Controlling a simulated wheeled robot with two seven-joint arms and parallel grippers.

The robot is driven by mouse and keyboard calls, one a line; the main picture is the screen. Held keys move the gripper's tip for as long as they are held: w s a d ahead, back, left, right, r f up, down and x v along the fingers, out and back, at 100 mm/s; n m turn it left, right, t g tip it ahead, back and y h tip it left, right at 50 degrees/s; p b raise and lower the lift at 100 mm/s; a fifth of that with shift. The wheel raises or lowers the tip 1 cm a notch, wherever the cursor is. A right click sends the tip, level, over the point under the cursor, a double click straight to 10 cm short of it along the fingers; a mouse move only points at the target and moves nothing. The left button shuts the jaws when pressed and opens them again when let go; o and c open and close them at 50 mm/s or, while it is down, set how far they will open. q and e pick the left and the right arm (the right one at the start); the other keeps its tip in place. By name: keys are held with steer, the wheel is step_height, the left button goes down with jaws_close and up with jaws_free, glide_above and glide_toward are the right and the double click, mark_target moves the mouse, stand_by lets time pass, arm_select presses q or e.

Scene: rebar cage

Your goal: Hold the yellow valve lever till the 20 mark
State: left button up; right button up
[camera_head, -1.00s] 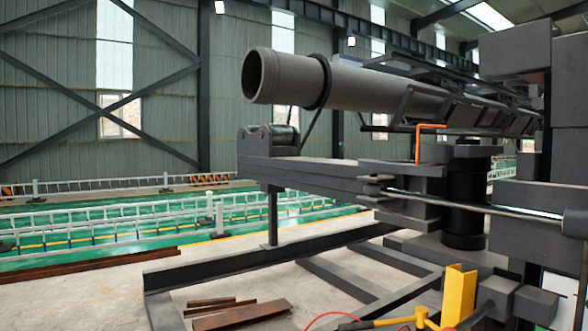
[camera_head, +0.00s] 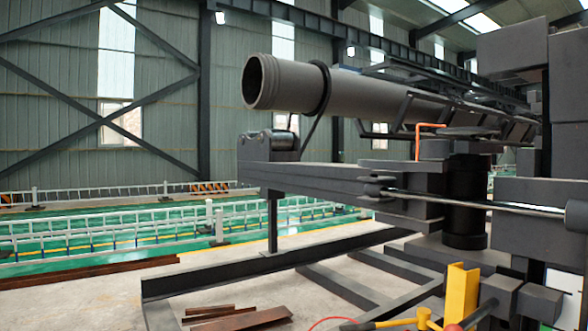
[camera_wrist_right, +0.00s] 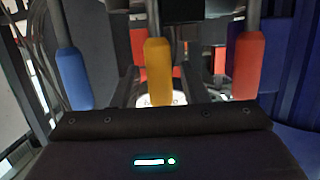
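The yellow valve lever (camera_wrist_right: 158,72) stands upright in the middle of the right wrist view, just beyond the dark body of my right gripper (camera_wrist_right: 160,140). A white round face (camera_wrist_right: 154,100), partly hidden, shows low behind the yellow lever; no 20 mark can be read. My left gripper is in neither view. My right gripper is not in the head view.
A blue lever (camera_wrist_right: 73,78) stands left of the yellow one and a red lever (camera_wrist_right: 246,66) right. In the head view, a large grey pipe (camera_head: 285,82) lies on dark machinery, with a yellow post (camera_head: 460,293) low at right. Brown steel pieces (camera_head: 240,318) lie on the floor.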

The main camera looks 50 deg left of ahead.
jaws_close()
steer(key=shift+s+f+t+b, duration=0.15)
steer(key=shift+s+t+b, duration=0.15)
steer(key=shift+s+b, duration=0.1)
steer(key=shift+s, duration=0.1)
